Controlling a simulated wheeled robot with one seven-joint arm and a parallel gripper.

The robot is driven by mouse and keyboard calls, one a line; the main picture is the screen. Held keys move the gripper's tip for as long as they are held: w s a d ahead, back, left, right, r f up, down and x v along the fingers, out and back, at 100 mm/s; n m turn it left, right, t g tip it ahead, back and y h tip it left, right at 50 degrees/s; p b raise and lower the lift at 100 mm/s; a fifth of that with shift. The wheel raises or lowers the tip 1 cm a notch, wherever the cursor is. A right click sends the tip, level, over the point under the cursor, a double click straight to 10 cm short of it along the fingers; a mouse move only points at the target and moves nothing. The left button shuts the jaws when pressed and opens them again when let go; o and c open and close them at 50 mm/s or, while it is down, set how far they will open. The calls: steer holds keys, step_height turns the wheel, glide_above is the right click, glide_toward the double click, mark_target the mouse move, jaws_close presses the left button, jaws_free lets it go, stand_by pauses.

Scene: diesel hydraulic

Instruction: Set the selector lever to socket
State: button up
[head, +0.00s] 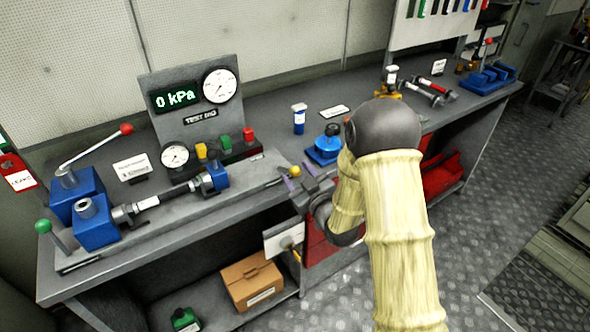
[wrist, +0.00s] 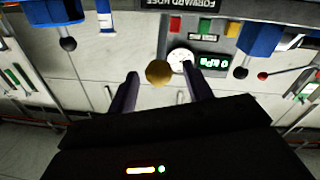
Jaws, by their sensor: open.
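A yellow ball knob (head: 295,171), which appears to be the selector lever's end, shows at the bench's front edge, right of the test rig. It also shows in the wrist view (wrist: 158,72), between the two fingers. My gripper (head: 299,179) is at the knob, with its fingers apart. In the wrist view my gripper (wrist: 160,82) is open, one finger on each side of the knob. Whether a finger touches the knob cannot be told. The lever's shaft and any socket marking are hidden or too small to make out.
The test rig (head: 190,118) reads 0 kPa. Blue clamp blocks (head: 96,222) hold a hose left of my gripper. A blue fitting (head: 326,146) sits just behind my gripper.

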steer(key=shift+x, duration=0.8)
jaws_close()
steer(key=shift+w+r, duration=0.1)
